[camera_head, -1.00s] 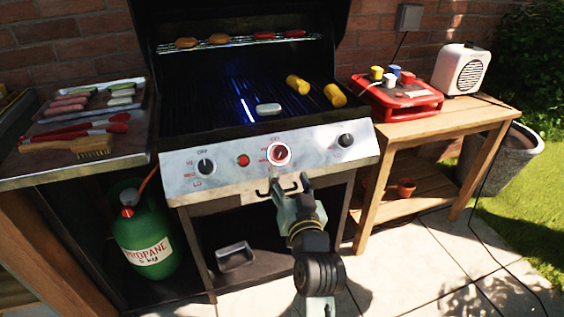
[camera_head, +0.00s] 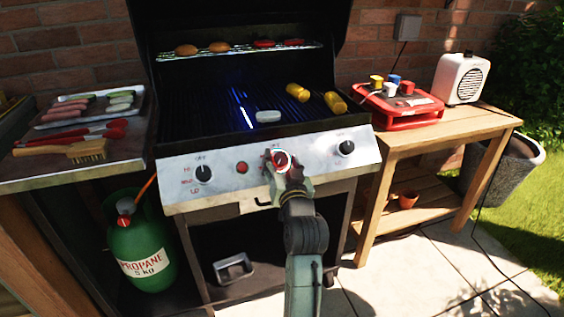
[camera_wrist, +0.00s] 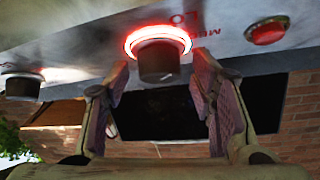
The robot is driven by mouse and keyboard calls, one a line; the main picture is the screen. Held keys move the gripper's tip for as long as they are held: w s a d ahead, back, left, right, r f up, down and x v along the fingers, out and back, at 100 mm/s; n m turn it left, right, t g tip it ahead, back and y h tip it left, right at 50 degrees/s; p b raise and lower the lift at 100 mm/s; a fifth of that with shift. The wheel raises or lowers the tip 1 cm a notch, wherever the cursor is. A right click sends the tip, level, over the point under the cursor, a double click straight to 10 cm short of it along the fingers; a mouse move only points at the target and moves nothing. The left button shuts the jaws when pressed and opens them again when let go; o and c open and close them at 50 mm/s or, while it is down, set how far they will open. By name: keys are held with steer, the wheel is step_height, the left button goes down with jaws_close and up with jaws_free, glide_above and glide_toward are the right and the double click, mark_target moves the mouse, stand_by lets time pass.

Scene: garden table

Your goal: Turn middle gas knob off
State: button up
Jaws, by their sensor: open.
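The middle gas knob (camera_wrist: 158,62) is dark and round with a glowing red ring around its base, in the wrist view. In the head view the middle knob (camera_head: 279,158) shows partly, its lower part hidden by my gripper. My gripper (camera_head: 284,170) is at the front panel, just in front of this knob. In the wrist view my gripper (camera_wrist: 160,85) is open, one finger on each side of the knob and a little below it. I cannot tell whether either finger touches it.
A left knob (camera_head: 203,173), a red button (camera_head: 242,168) and a right knob (camera_head: 346,147) sit on the same panel. A towel bar or handle lies below the middle knob. A green propane bottle (camera_head: 143,245) stands below left. A wooden side table (camera_head: 450,125) is at right.

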steer(key=c, duration=1.1)
